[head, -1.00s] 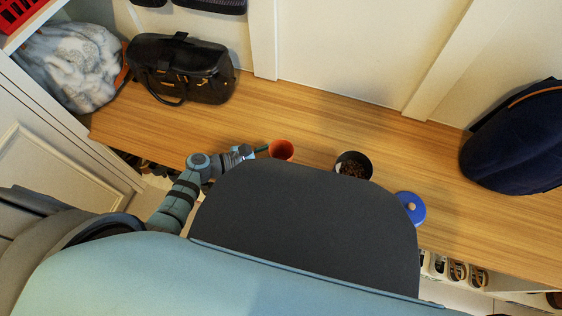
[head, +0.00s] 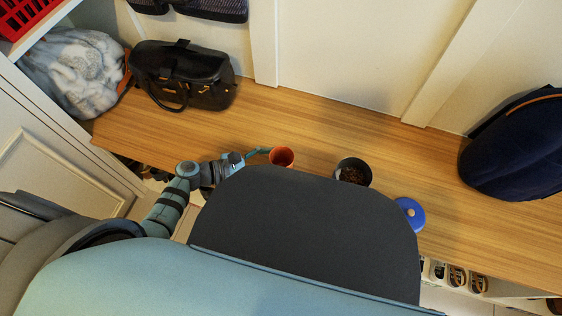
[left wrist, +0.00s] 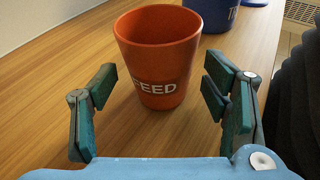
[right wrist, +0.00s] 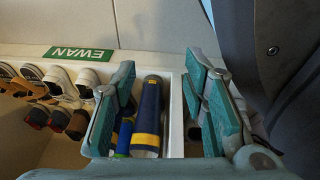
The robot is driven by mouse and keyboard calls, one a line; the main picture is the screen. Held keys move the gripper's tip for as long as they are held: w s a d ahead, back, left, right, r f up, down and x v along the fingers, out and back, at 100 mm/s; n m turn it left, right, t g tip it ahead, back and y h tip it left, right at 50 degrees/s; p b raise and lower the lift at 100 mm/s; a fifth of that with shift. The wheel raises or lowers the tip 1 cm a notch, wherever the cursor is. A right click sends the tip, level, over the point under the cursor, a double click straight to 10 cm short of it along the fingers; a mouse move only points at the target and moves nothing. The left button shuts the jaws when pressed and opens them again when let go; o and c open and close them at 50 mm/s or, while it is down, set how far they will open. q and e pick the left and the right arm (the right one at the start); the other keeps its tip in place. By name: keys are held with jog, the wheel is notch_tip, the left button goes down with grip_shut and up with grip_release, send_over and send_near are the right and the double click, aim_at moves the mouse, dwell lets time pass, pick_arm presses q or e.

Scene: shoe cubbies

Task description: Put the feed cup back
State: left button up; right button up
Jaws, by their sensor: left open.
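The orange-red cup marked FEED (left wrist: 158,58) stands upright on the wooden bench; it also shows in the head view (head: 282,157). My left gripper (left wrist: 161,84) is open, its fingers spread to the left and right of the cup's near side, with the cup just beyond the fingertips. I see no clear contact. In the head view the left gripper (head: 257,152) is at the cup's left side. A dark round container (head: 353,172) with brown pellets stands to the right of the cup. My right gripper (right wrist: 160,78) is open and empty, low by the shoe cubbies.
A black bag (head: 185,78) stands at back left, a navy bag (head: 515,145) at right. Shoes (right wrist: 60,85) and a blue-yellow object (right wrist: 148,115) sit in cubbies. The bench behind the cup is clear.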

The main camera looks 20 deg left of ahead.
pick_arm(q)
jog(key=p+v, duration=0.1)
jog(key=v, duration=0.8)
jog(key=shift+a+r+p, duration=0.15)
jog(key=shift+p, duration=0.2)
pick_arm(e)
jog(key=s, duration=0.1)
jog(key=s+d, duration=0.1)
jog(key=s+r, duration=0.1)
jog(key=shift+s+d, duration=0.1)
jog(key=shift+d, duration=0.05)
